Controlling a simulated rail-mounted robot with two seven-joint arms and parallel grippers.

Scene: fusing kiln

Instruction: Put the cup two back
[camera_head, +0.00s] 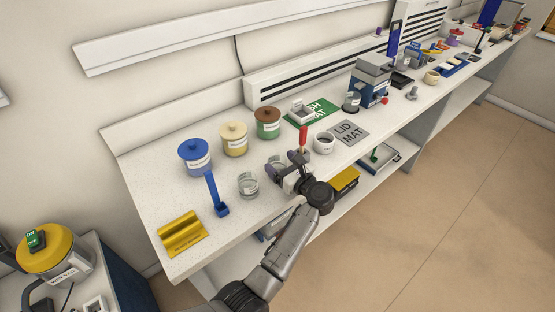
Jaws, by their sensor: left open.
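A clear glass cup (248,186) stands on the white bench in front of the lidded jars. A second clear cup (272,165) stands just right of it, partly hidden by my left gripper. No readable number shows on either, so I cannot tell which is cup two. My left gripper (281,165) is open, with its dark fingers at the second cup. I cannot tell whether they touch it or stand around it. My right gripper is not in view.
Blue (196,158), cream (234,140) and brown-lidded (268,124) jars stand behind. A blue upright tool (215,194) and gold block (182,235) are left. A red-handled tool (303,140), white round container (323,143) and lid mat (348,132) are right.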

